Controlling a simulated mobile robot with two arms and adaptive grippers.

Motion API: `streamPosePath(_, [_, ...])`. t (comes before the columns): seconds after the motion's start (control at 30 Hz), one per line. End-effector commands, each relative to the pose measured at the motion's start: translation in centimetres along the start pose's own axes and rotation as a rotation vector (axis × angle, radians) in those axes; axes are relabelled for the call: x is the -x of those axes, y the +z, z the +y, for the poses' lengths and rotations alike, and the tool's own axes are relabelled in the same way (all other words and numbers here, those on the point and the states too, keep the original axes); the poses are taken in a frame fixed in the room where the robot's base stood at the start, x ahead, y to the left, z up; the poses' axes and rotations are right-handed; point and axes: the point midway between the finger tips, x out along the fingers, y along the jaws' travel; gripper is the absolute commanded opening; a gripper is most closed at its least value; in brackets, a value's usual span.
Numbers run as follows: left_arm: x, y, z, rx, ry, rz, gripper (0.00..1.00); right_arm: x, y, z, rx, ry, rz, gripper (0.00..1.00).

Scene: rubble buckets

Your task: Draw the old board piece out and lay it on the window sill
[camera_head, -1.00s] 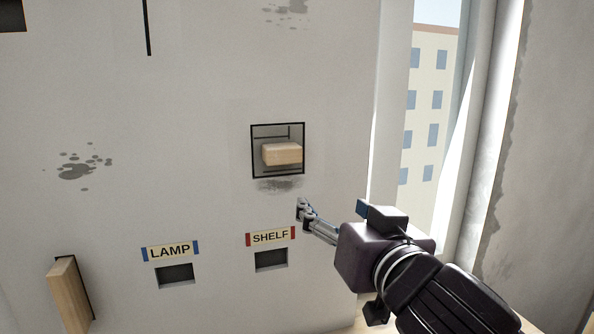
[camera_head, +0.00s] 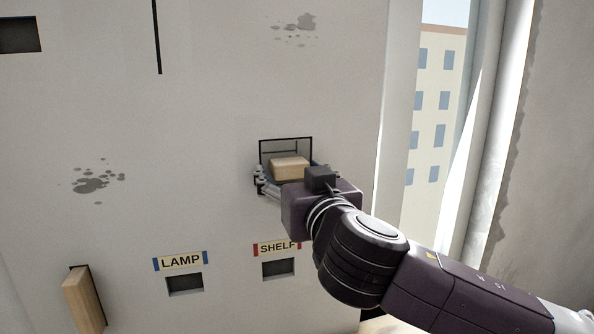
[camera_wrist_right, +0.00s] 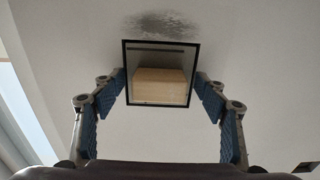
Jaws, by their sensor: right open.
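The board piece (camera_head: 290,167) is a pale wooden block sticking out of a black-framed square opening in the wall. In the right wrist view the block (camera_wrist_right: 160,86) sits inside the frame, between the fingers. My right gripper (camera_head: 290,180) is in front of the opening, its fingers spread to either side of the block. In the right wrist view the gripper (camera_wrist_right: 161,90) is open, and gaps show between the blue pads and the block. The hand hides the opening's lower part in the head view. The window sill cannot be made out clearly. My left gripper is not in view.
A window (camera_head: 430,120) is to the right of the wall. Below the opening are slots labelled LAMP (camera_head: 181,261) and SHELF (camera_head: 276,248). Another wooden piece (camera_head: 84,300) sticks out of the wall at lower left. A dark opening (camera_head: 18,35) is at upper left.

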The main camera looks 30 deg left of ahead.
Motion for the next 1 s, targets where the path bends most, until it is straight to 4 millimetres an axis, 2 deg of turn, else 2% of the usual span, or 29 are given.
streamPosePath(0.37, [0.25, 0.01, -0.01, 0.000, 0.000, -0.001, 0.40, -0.61, 0.07, 0.03, 0.000, 0.000, 0.000, 0.67])
streamPosePath(0.77, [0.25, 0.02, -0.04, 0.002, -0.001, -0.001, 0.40, -0.60, 0.06, 0.06, 0.000, 0.001, 0.000, 0.23])
streamPosePath(0.8, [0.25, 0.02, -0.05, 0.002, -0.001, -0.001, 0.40, -0.60, 0.06, 0.06, 0.000, 0.001, 0.000, 0.45])
streamPosePath(1.0, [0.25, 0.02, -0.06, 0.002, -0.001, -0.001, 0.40, -0.59, 0.05, 0.08, 0.000, 0.001, 0.000, 0.23])
